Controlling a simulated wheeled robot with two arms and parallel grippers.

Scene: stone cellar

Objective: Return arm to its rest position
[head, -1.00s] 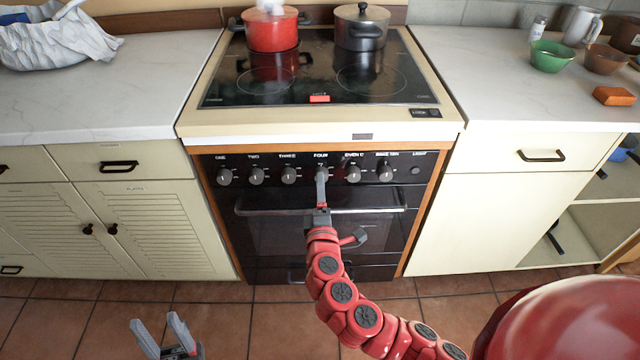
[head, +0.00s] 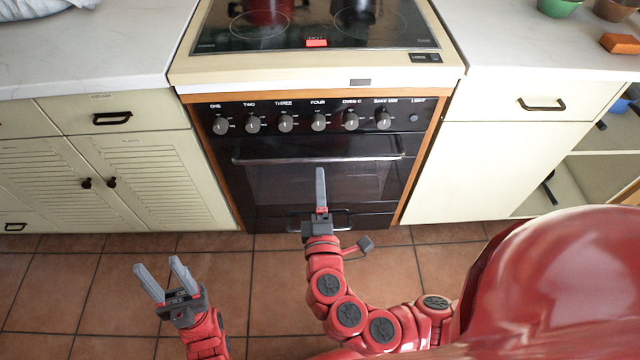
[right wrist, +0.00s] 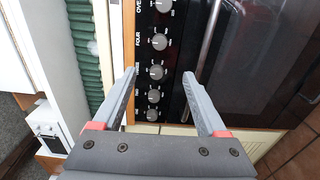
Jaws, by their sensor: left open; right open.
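My right gripper (head: 321,186) is in front of the oven door (head: 270,185), below the row of knobs. In the head view its fingers are edge-on and overlap. In the right wrist view my right gripper (right wrist: 159,76) has its fingers spread with nothing between them, and the knobs (right wrist: 157,72) show beyond. My right arm (head: 348,314) is bent and comes in from the lower right. My left gripper (head: 158,267) is open and empty above the tiled floor at the lower left.
The stove (head: 318,68) has a handle bar (head: 318,158) across its oven door. Cream cabinets stand on both sides; the left drawer (head: 113,118) and right drawer (head: 541,104) are closed. An open shelf (head: 570,188) is at the right. The tiled floor (head: 70,285) before the stove is clear.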

